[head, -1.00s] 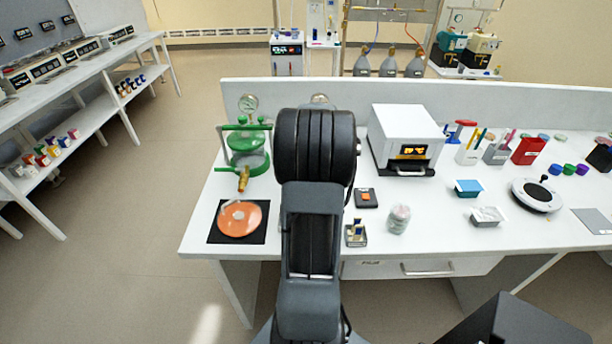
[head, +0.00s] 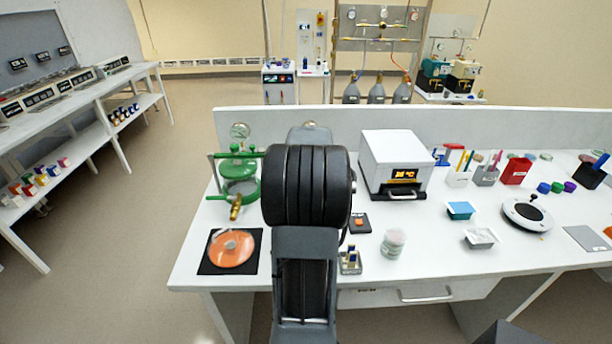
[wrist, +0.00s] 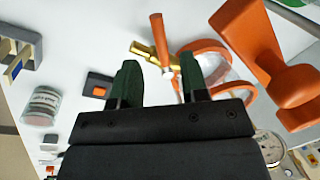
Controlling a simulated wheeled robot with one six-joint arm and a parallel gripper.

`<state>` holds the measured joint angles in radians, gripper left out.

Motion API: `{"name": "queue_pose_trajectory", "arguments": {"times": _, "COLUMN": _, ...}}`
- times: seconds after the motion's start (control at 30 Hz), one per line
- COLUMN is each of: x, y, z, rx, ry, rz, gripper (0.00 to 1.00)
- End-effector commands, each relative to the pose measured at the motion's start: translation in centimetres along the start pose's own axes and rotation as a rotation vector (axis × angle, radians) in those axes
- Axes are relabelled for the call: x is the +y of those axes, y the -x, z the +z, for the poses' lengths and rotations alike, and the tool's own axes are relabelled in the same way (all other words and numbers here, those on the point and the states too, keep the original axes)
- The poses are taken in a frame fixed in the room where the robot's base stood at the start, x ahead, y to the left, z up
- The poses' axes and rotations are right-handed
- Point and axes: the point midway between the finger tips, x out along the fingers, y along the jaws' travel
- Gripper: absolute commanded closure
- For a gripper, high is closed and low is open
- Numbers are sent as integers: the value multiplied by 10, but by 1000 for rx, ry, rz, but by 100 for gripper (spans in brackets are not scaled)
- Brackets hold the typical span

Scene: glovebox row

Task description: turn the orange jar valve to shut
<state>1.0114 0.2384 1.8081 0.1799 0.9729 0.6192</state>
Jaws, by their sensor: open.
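The orange jar valve shows in the wrist view as a brass body with an orange handle (wrist: 160,38). The handle stands at a steep angle across the brass body (wrist: 143,49). Orange clamp parts (wrist: 263,45) of the jar are to the right, with a gauge (wrist: 270,147) below them. My gripper (wrist: 159,75) is open, its two dark green fingers on either side of the handle's lower end in the picture. I cannot tell whether they touch it. In the head view my arm hides my gripper and the orange jar's valve.
A green jar (head: 239,170) with a brass valve stands left of my arm, behind an orange disc (head: 231,250) on a black mat. Right of my arm are a small black block with an orange top (head: 359,223), a clear round container (head: 393,242) and a white heater box (head: 395,160).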

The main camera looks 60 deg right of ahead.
Motion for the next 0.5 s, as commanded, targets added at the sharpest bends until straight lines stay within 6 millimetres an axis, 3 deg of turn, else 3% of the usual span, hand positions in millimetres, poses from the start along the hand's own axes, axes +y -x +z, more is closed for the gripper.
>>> {"name": "queue_pose_trajectory", "arguments": {"times": 0.2, "x": 0, "y": 45, "z": -1, "rx": 3, "ry": -1, "rz": -3, "gripper": 59}}
{"name": "queue_pose_trajectory", "arguments": {"times": 0.5, "x": 0, "y": 83, "z": -1, "rx": 2, "ry": -1, "rz": -1, "gripper": 59}}
